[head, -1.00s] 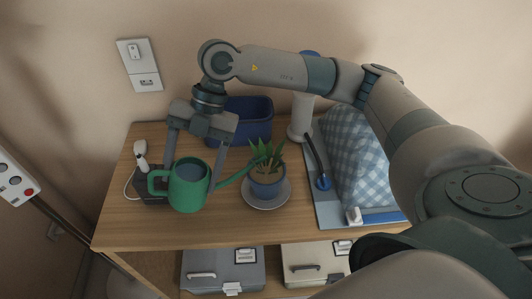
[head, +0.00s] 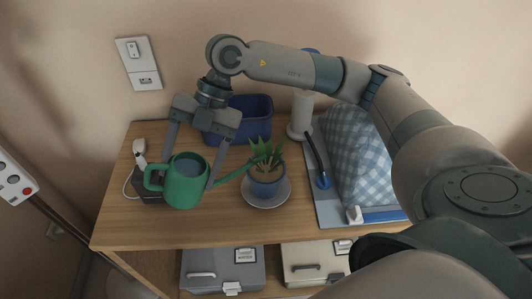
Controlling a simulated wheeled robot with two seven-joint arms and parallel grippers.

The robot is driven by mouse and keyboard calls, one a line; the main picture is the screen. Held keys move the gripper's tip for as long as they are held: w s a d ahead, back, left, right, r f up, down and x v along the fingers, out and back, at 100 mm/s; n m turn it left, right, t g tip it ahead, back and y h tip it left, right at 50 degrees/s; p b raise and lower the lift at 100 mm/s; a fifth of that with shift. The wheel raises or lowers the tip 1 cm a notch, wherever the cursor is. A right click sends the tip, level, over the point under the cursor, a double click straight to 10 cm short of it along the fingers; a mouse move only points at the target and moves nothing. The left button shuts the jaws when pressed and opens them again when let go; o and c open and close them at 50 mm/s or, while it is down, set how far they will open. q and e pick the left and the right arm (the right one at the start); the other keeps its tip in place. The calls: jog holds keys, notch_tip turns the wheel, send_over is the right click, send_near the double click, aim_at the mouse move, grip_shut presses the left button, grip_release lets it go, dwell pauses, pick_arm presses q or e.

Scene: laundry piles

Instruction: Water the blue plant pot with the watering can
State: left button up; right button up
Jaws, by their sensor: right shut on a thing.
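The green watering can (head: 184,187) hangs between the two long fingers of my right gripper (head: 190,166), which is shut on its body. Its handle is on the left and its spout points right. The spout's far end overlaps the plant's leaves in this view; the exact gap to them cannot be told. The can looks close above the wooden top, but whether it touches is unclear. The blue plant pot (head: 266,187) with a spiky green plant (head: 263,160) stands upright on a pale saucer (head: 283,195). My left gripper is out of view.
A dark blue bin (head: 253,118) stands behind the can. A white phone-like device (head: 140,150) on a dark base is left of it. The wooden top (head: 145,229) is clear in front.

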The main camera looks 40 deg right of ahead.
aim_at(184, 166)
jog(key=shift+r, duration=0.2)
dwell(0.5)
jog(key=shift+r+y, duration=0.45)
jog(key=shift+y, duration=0.05)
jog(key=shift+d+r+b, duration=0.1)
jog(key=shift+r+b, duration=0.05)
jog(key=shift+b, duration=0.2)
jog(key=shift+r+t+y, duration=0.3)
jog(key=shift+r, duration=0.15)
jog(key=shift+d+r, duration=0.1)
dwell(1.2)
jog(key=shift+s+r+y+b, duration=0.1)
jog(key=shift+r+y+b, duration=0.15)
jog(key=shift+y+b, duration=0.1)
jog(key=shift+d+r, duration=0.1)
jog(key=shift+r, duration=0.05)
jog(key=shift+r, duration=0.1)
dwell(1.1)
